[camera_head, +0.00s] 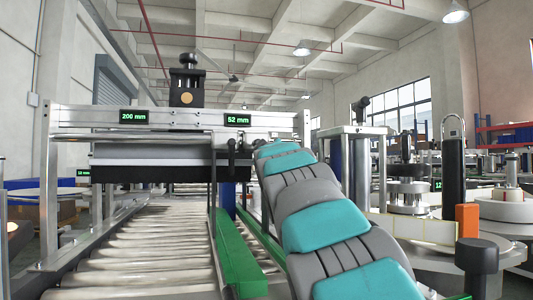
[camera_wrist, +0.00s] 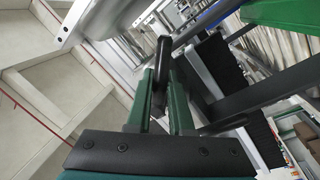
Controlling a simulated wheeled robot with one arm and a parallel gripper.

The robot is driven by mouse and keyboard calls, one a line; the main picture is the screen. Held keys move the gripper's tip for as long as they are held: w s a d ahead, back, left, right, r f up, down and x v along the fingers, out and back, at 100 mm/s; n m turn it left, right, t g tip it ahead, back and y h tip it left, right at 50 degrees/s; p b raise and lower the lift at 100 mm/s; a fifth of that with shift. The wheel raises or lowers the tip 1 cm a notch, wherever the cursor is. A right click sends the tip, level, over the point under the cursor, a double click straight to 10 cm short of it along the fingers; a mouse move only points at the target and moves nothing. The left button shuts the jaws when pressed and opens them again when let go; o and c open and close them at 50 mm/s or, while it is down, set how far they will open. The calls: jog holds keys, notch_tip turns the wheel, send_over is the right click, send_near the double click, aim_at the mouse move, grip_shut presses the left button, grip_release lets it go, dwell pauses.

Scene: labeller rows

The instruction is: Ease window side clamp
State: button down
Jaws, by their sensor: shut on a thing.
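In the wrist view, the two green fingers of my gripper (camera_wrist: 162,78) are closed on a black clamp handle (camera_wrist: 163,50). The handle's upper end sticks out beyond the fingertips, and its lower part shows between the fingers. In the head view, my teal and grey arm reaches up to the right part of the machine's crossbeam and hides the fingers. A black handle (camera_head: 232,146) hangs below the crossbeam there, under the display reading 52 mm (camera_head: 237,120). I cannot tell how far the clamp is turned.
A metal crossbeam (camera_head: 178,121) spans the roller conveyor (camera_head: 140,252), with another display reading 200 mm (camera_head: 133,117). A green guide rail (camera_head: 239,258) runs along the rollers beside my arm. A labelling unit with an orange block (camera_head: 467,220) stands close on the right.

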jog(key=c, duration=0.8)
grip_release()
jog(key=b+v, duration=0.1)
jog(key=v, duration=0.7)
